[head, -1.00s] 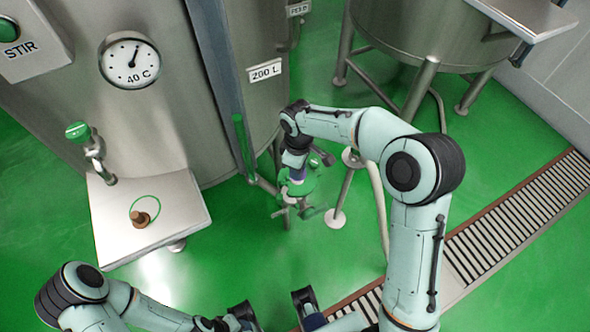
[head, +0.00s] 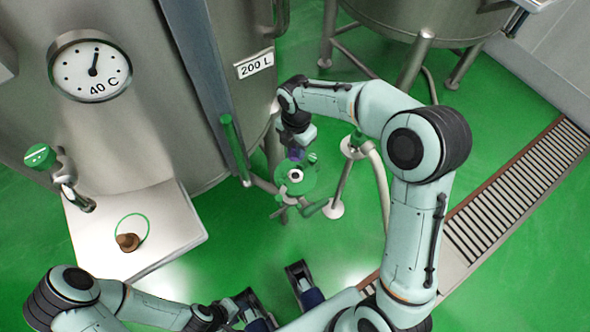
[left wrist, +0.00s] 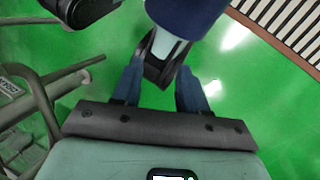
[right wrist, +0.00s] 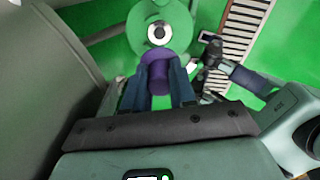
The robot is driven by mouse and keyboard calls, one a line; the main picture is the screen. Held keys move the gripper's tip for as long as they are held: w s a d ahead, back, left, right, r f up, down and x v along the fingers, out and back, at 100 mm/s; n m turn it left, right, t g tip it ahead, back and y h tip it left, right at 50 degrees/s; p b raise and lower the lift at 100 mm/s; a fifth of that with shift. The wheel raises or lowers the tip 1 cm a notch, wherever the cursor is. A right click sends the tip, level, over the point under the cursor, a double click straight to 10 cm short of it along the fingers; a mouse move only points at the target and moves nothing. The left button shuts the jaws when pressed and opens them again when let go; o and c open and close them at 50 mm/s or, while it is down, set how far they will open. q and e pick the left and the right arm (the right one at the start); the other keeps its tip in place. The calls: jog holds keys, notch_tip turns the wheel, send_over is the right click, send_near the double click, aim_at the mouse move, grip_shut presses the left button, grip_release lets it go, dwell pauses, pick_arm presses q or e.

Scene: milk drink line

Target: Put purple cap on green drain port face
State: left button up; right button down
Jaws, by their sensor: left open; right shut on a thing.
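The purple cap (right wrist: 156,84) is held between the blue fingers of my right gripper (right wrist: 159,70). The cap also shows as a small purple patch in the head view (head: 295,154). The green drain port face (head: 309,183) is a round disc around a pale ring with a dark hole. In the right wrist view the green face (right wrist: 137,38) lies just beyond the cap, which overlaps its lower edge while the hole stays uncovered. I cannot tell whether they touch. My left gripper (left wrist: 160,75) is open and empty, low over the floor, far from the port.
The steel tank (head: 140,110) with a dial stands left of the port. A steel shelf (head: 185,225) holds a brown piece (head: 128,242) beside a green ring. Pipe legs and a pale hose (head: 378,185) stand right of the port. A floor grating (head: 500,205) runs along the right.

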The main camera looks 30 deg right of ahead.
aim_at(296, 175)
pick_arm(q)
jog(key=shift+w+f+b, duration=0.3)
jog(key=shift+f+b, duration=0.2)
jog(key=shift+b, duration=0.05)
jog(key=shift+w+f+b, duration=0.25)
jog(key=shift+f+b, duration=0.25)
jog(key=shift+b, duration=0.05)
pick_arm(e)
notch_tip(296, 175, down, 13)
jog(key=shift+f, duration=0.1)
jog(key=shift+f, duration=0.1)
jog(key=c, duration=1.2)
grip_release()
pick_arm(q)
jog(key=shift+f, duration=0.1)
pick_arm(e)
jog(key=shift+r, duration=0.5)
pick_arm(q)
jog(key=shift+s+r+p, duration=0.25)
jog(key=shift+r+p, duration=0.3)
jog(key=shift+p, duration=0.05)
jog(key=shift+s+r+p, duration=0.25)
jog(key=shift+r+p, duration=0.25)
jog(key=shift+p, duration=0.1)
pick_arm(e)
notch_tip(296, 175, up, 11)
jog(key=shift+r, duration=0.2)
